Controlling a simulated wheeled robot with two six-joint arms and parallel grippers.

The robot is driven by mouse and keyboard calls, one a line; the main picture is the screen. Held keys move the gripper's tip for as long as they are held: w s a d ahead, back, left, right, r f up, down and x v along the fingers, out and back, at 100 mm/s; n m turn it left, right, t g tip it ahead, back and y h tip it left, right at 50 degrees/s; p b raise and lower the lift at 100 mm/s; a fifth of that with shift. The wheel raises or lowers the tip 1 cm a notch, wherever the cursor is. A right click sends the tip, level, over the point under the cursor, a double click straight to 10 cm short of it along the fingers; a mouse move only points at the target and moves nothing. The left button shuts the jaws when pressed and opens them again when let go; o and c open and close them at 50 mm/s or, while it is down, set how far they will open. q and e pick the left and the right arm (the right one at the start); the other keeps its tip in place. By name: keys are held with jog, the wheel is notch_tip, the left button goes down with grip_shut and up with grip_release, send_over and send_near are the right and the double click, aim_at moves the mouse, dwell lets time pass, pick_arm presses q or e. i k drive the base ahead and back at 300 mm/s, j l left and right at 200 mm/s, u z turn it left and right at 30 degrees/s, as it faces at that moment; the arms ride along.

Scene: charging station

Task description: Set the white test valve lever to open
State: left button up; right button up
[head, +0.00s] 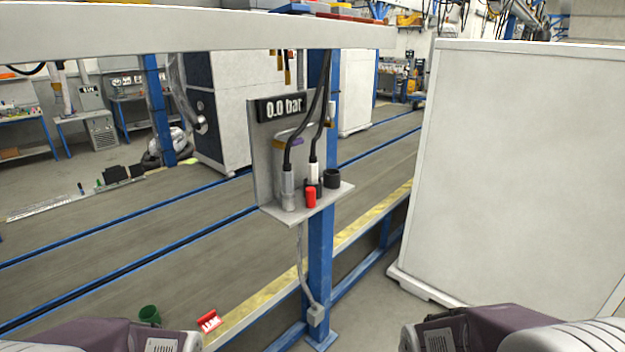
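A small grey station is fixed to a blue post (320,250), with a display (285,106) reading 0.0 bar. On its shelf (335,196) stand a grey cable connector (288,188), a white cable connector (314,173), a red cylindrical piece (310,197) and a black round socket (332,179). I cannot pick out a white test valve lever for certain, nor its position. Only purple and grey links of my arms show at the bottom left and bottom right edges. Both grippers are out of view, and nothing of mine touches the station.
A white horizontal beam (180,30) crosses above the station. A large white cabinet (520,160) stands at the right. A green cup (149,315) and a red tag marked LEAK (209,321) lie low at the left. The space before the shelf looks clear.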

aim_at(332, 109)
jog(key=i+l+z, duration=0.2)
jog(key=z, duration=0.25)
jog(key=i+l+z, duration=0.35)
jog(key=i, duration=0.45)
jog(key=i+j+z, duration=0.1)
jog(key=i+z, duration=0.2)
jog(key=i, duration=0.45)
jog(key=i+u, duration=0.2)
jog(key=i, duration=0.35)
jog(key=i+l+u, duration=0.15)
jog(key=i, duration=0.35)
jog(key=i+l+u, duration=0.2)
jog(key=i, duration=0.3)
jog(key=i+u, duration=0.1)
jog(key=u, duration=0.4)
jog(key=i+l+u, duration=0.1)
jog(key=u, duration=0.35)
jog(key=i+l+u, duration=0.1)
jog(key=u, duration=0.4)
jog(key=l+u, duration=0.15)
jog(key=u, duration=0.35)
